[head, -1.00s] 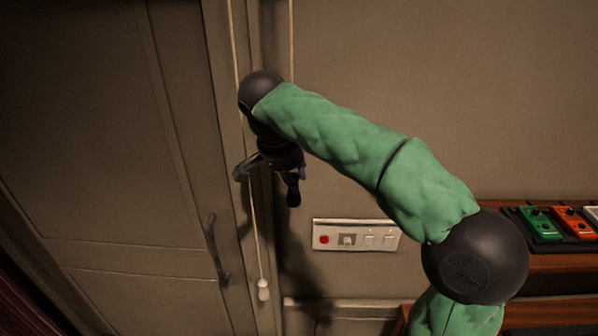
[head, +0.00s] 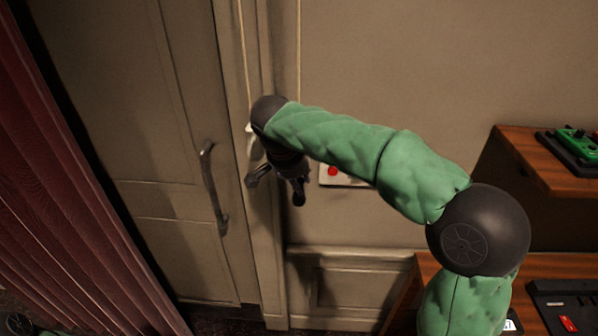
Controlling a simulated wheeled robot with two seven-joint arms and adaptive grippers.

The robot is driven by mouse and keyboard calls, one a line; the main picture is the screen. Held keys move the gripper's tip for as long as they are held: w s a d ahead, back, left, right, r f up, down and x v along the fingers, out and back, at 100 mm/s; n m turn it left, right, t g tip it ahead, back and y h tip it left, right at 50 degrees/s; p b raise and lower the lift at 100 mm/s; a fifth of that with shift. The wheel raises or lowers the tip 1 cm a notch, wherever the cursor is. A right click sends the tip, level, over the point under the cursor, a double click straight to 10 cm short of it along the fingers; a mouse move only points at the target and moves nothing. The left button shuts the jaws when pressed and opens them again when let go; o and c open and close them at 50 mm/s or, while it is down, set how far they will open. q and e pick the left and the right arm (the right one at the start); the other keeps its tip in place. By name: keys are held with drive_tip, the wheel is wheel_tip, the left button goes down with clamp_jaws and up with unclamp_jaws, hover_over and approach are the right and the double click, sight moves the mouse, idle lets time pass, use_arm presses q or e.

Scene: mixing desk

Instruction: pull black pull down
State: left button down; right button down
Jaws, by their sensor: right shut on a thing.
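My right gripper (head: 294,186) is dark and in front of the door frame, below the black wrist of my green arm. It is shut on the black pull, which I cannot tell apart from the dark fingers. The pull's pale cord (head: 298,50) runs straight up the wall; its lower end is hidden behind my arm. A second pale cord (head: 243,50) hangs to its left and ends in a white pull (head: 250,138) beside my wrist. My left gripper is not in view.
A panelled door with a dark handle (head: 213,188) is at left, beside a red curtain (head: 60,170). A switch plate with a red button (head: 332,171) is partly hidden behind my arm. Wooden shelves (head: 540,165) with pedals stand at right.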

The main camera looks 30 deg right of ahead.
wheel_tip(320, 180, down, 21)
drive_tip(key=b, duration=1.2)
drive_tip(key=shift+a, duration=0.15)
drive_tip(key=shift+r, duration=0.15)
drive_tip(key=c, duration=1.1)
unclamp_jaws()
drive_tip(key=shift+w+a, duration=0.1)
drive_tip(key=shift+r, duration=0.1)
drive_tip(key=v, duration=1.2)
